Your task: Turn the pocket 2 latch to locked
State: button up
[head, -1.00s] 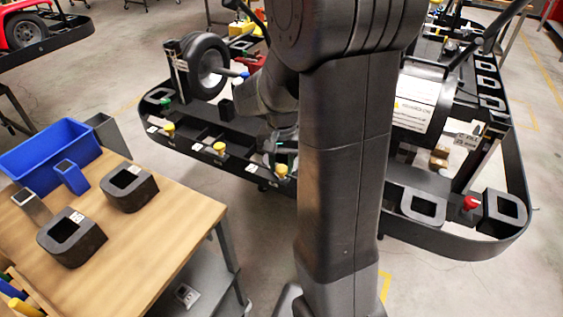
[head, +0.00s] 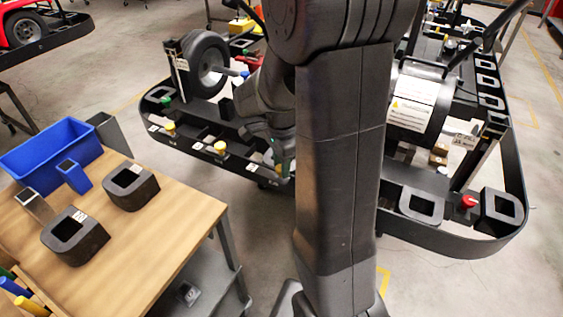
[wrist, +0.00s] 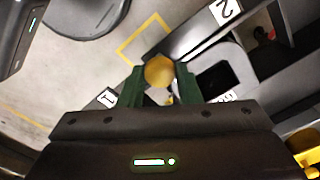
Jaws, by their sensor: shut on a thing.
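A round yellow latch knob (wrist: 160,72) sits between the green fingertips of my gripper (wrist: 160,80) in the wrist view, and the jaws are shut on it. A plate marked 2 (wrist: 225,11) lies above right of it, and a plate marked 1 (wrist: 106,97) lies lower left. Two more yellow knobs, one left (head: 170,130) and one nearer (head: 220,148), stand along the same rail. The latch's turn angle is unclear.
A wooden table (head: 165,220) with a blue bin (head: 55,150) and black blocks stands at left. Bare floor separates them.

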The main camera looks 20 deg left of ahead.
jog(key=shift+m, duration=0.9)
jog(key=o, duration=1)
jog(key=shift+c, duration=0.2)
notch_tip(320, 180, up, 14)
jog(key=shift+p, duration=0.4)
jog(key=shift+f, duration=0.15)
